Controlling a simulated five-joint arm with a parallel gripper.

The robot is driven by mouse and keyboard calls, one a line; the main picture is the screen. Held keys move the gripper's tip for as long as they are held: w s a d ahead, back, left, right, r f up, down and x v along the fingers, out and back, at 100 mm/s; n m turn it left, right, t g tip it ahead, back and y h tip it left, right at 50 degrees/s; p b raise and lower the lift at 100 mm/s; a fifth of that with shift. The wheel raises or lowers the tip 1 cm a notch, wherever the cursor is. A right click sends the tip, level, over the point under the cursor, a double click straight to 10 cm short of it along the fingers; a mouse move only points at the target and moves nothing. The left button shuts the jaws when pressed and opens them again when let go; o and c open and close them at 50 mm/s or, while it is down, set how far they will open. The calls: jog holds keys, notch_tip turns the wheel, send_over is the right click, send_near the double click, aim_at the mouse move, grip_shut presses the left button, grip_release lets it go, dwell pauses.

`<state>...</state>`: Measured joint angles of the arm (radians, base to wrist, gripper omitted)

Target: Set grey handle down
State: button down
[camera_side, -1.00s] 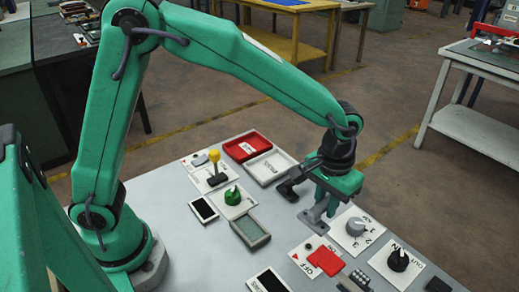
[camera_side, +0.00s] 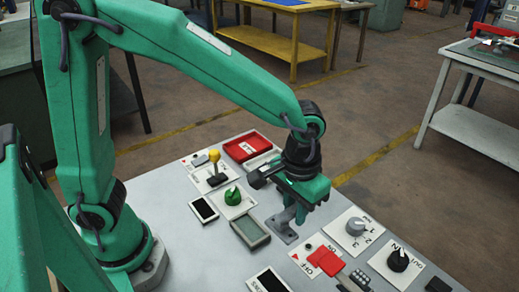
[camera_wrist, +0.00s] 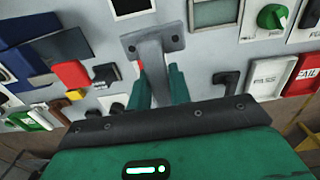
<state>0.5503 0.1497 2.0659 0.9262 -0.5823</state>
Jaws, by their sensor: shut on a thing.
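The grey handle (camera_side: 283,228) is a bracket with a flat foot plate. In the wrist view the handle (camera_wrist: 153,48) shows its foot plate with two dark screw holes pointing away from me, and its stem runs back between my fingers. My gripper (camera_wrist: 158,88) is shut on the stem. In the side view my gripper (camera_side: 297,207) is over the middle of the panel, with the handle below it. The foot plate is at or very close to the panel surface; I cannot tell whether it touches.
A red tray (camera_side: 262,140) stands at the back. Bare panel surrounds the foot plate.

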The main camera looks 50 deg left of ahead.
jog(key=s+a, duration=0.3)
jog(key=s, duration=0.5)
jog(key=shift+s, duration=0.15)
jog(key=shift+a, duration=0.1)
send_near(249, 230)
jog(key=w, duration=0.1)
jog(key=w+f, duration=0.1)
jog(key=w, duration=0.1)
jog(key=shift+w+a+f, duration=0.1)
jog(key=shift+w+f, duration=0.15)
jog(key=shift+w, duration=0.15)
jog(key=shift+f, duration=2)
jog(key=shift+f, duration=0.1)
jog(key=c, duration=1.3)
grip_release()
